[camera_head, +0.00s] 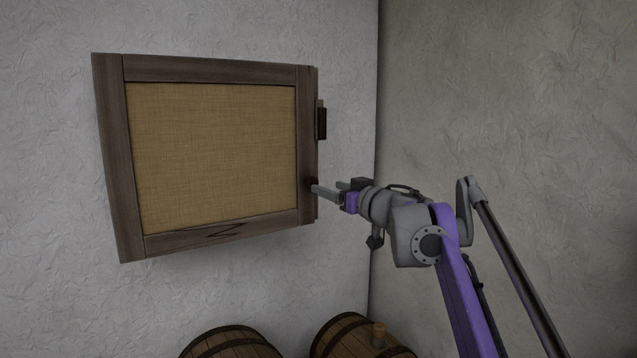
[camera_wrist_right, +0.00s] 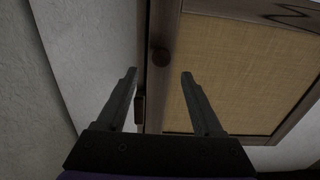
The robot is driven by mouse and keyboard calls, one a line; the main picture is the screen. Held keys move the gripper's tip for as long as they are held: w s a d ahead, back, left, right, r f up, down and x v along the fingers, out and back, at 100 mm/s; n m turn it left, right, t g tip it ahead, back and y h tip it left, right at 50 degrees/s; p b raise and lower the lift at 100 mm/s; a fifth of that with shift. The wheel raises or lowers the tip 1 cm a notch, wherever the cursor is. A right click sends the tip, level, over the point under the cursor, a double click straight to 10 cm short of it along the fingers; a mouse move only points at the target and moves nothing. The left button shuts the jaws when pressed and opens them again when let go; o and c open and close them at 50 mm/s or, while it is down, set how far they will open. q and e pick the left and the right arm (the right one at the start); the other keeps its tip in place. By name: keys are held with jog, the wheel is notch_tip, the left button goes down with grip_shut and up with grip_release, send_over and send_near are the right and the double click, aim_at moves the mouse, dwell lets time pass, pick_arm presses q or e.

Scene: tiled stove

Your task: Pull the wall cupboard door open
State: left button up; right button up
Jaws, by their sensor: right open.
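The wall cupboard door (camera_head: 210,160) has a dark wooden frame around a tan woven panel, and it hangs on the white wall. It looks shut or nearly so. A small dark round knob (camera_head: 313,183) is on its right frame, low down. My right gripper (camera_head: 318,190) comes from the right, with its fingertips close by the knob. In the right wrist view, the knob (camera_wrist_right: 161,56) shows between and just beyond the tips of the two spread fingers (camera_wrist_right: 158,76). I cannot tell whether they touch it. My left gripper is out of view.
A small dark wooden block (camera_head: 321,122) sits at the cupboard's right edge, above the knob. The grey side wall (camera_head: 500,100) meets the white wall to the right of the cupboard. Two barrels (camera_head: 232,343) (camera_head: 350,335) stand below. The space in front of the door's panel looks clear.

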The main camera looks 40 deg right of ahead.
aim_at(314, 182)
jog(key=w, duration=0.4)
jog(key=w+p, duration=0.1)
jog(key=w, duration=0.1)
jog(key=shift+d, duration=0.25)
grip_shut()
dwell(1.1)
